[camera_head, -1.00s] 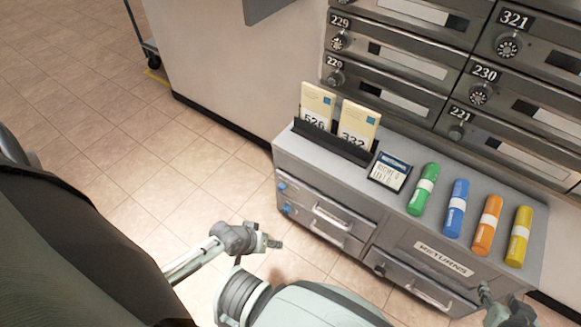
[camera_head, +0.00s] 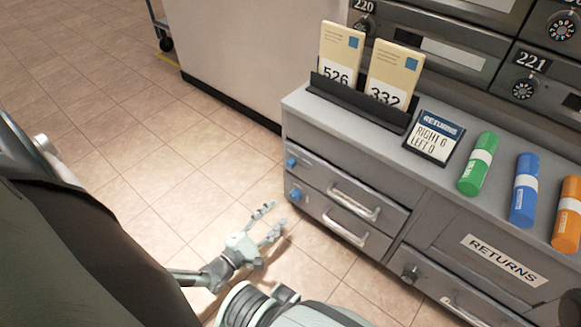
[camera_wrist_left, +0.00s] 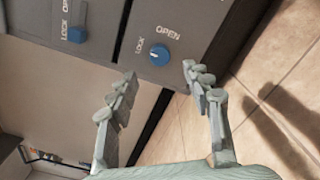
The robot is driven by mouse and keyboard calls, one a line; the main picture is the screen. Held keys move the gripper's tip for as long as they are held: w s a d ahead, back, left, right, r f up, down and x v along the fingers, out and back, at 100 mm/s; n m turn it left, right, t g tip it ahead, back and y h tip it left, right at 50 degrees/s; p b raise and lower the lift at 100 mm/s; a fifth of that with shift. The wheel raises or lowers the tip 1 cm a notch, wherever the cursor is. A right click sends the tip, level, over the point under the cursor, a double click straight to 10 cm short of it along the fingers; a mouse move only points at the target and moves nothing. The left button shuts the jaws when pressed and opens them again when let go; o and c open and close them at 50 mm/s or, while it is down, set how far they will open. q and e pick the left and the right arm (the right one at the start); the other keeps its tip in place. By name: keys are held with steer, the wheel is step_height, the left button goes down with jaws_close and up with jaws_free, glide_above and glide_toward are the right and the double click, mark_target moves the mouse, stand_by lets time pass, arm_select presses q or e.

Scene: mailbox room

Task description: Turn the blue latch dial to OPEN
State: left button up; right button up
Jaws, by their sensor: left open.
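The blue latch dial (camera_head: 295,194) is on the left of the lower drawer of the grey cabinet. In the left wrist view the round dial (camera_wrist_left: 159,54) sits between the LOCK and OPEN labels, and its white mark appears on the LOCK side. My left gripper (camera_head: 276,215) is open and empty, just left of the cabinet front. In the left wrist view its fingertips (camera_wrist_left: 159,72) are spread with the dial between and beyond them, apart from it as far as I can tell. My right gripper is not in view.
A blue slide latch (camera_wrist_left: 76,34) is on the upper drawer. Drawer handles (camera_head: 352,228) stick out to the right. A RETURNS card (camera_head: 435,136), a card holder (camera_head: 358,104) and coloured cylinders (camera_head: 478,164) are on the cabinet top. The floor (camera_head: 130,150) left is clear.

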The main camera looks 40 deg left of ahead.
mark_target(293, 197)
arm_select(q)
steer(key=w, duration=0.4)
steer(key=w+b, duration=0.1)
steer(key=w, duration=0.1)
steer(key=shift+w+d, duration=0.3)
steer(key=shift+w, duration=0.05)
jaws_close()
